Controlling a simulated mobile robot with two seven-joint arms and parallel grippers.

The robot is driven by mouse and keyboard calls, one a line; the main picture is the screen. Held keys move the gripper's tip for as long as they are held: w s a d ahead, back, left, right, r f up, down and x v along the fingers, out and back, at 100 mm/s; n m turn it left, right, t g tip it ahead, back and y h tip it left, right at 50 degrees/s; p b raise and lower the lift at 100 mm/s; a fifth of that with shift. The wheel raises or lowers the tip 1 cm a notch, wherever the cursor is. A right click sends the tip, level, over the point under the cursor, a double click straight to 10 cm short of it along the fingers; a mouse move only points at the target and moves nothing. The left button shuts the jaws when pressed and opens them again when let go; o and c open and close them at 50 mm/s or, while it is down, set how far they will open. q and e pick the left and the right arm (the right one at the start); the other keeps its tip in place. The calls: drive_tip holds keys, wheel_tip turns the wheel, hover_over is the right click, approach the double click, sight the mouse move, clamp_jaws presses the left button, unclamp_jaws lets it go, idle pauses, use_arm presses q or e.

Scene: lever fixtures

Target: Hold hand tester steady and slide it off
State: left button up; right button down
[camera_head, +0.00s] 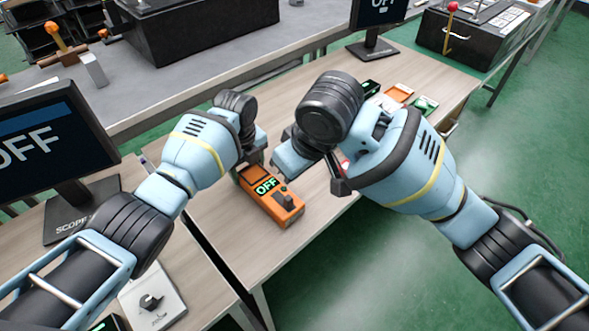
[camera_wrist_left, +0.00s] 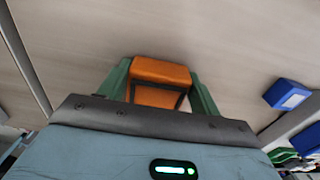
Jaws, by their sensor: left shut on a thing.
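The orange hand tester (camera_head: 285,212) lies on the light wood table. Its small display reads OFF in green, and a dark slide or lever stands near its lower right end. My left gripper (camera_head: 250,172) is at the tester's upper end, shut on it. In the left wrist view the green fingers of the left gripper (camera_wrist_left: 160,88) sit on either side of the tester's orange end (camera_wrist_left: 162,72). My right gripper (camera_head: 338,180) is just right of the tester and apart from it. Its fingers are mostly hidden by its own wrist, so its opening is unclear.
A monitor reading OFF (camera_head: 40,140) stands at left on a stand marked SCOPE; another (camera_head: 380,12) stands at the back. A grey plate with a knob (camera_head: 152,300) is at lower left. Small coloured devices (camera_head: 398,93) lie behind the right gripper. A gap splits the tables.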

use_arm(q)
drive_tip(key=o, duration=1.3)
drive_tip(key=shift+c, duration=0.2)
wheel_tip(320, 180, up, 12)
